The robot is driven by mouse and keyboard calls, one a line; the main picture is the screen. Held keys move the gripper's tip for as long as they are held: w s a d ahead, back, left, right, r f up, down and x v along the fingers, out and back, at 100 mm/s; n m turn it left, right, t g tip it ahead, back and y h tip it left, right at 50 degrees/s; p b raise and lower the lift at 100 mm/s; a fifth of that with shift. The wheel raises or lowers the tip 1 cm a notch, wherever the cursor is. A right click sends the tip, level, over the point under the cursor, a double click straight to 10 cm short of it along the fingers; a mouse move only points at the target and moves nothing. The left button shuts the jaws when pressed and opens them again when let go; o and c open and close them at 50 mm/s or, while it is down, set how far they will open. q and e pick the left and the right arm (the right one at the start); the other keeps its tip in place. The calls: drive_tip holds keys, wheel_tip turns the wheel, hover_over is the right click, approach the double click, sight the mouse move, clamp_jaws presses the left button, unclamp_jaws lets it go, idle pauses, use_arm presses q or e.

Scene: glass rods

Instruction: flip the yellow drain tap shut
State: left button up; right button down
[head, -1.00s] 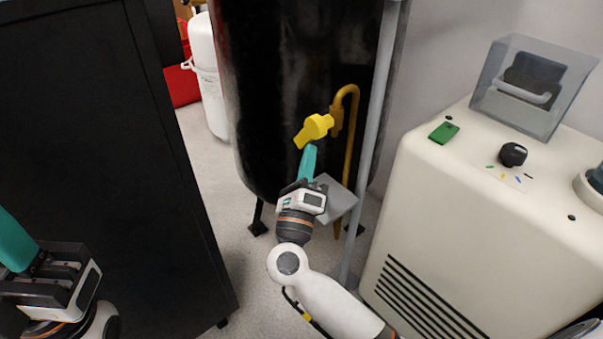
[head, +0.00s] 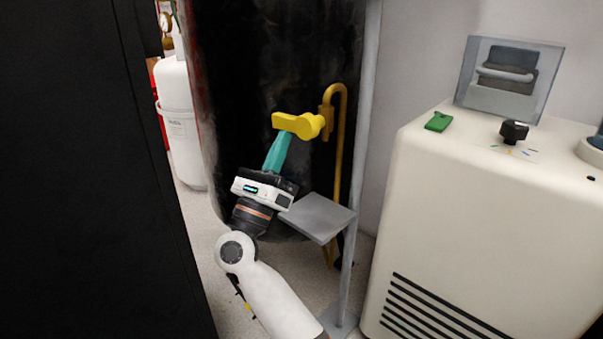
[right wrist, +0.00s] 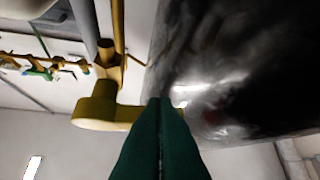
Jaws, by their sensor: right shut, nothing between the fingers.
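The yellow drain tap (head: 298,124) is on the front of the black tank (head: 270,60), beside a brass pipe (head: 340,150). Its handle points left, about level in the head view. My right gripper (head: 284,137) comes up from below with its teal fingers shut and empty. The fingertips are right under the handle and seem to touch it. In the right wrist view the shut fingers (right wrist: 160,102) overlap the right end of the yellow tap (right wrist: 98,106), so the exact contact is hidden. My left gripper is out of view.
A grey plate on a post (head: 318,217) stands just right of my right gripper. A cream machine (head: 480,220) with a green switch (head: 438,121) is at the right. A black cabinet (head: 90,180) fills the left. A white cylinder (head: 180,120) stands behind.

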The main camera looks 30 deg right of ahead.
drive_tip(key=shift+w+r, duration=0.2)
idle(0.6)
